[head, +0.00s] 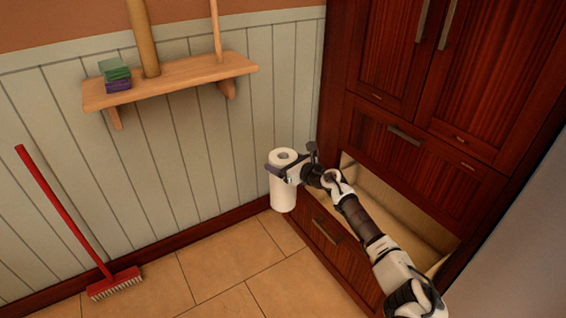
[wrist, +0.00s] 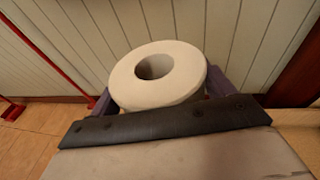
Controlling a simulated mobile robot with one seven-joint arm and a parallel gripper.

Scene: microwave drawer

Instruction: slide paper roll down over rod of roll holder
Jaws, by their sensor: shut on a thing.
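The white paper roll (head: 283,190) hangs upright in the air in front of the panelled wall, to the left of the cabinet. My gripper (head: 284,171) is shut on the paper roll near its upper end. In the wrist view the roll (wrist: 185,88) shows its top face and open core hole, with purple fingers on both sides of it. Its lower part is hidden there. A thick wooden rod (head: 144,40) and a thinner rod (head: 216,32) stand on the wall shelf. I cannot tell which one belongs to the roll holder.
The wooden shelf (head: 180,83) also holds a green and purple stack of sponges (head: 116,76). A red broom (head: 65,212) leans at the left wall. The dark red cabinet (head: 420,80) with an open compartment (head: 405,213) stands right. The tiled floor between is clear.

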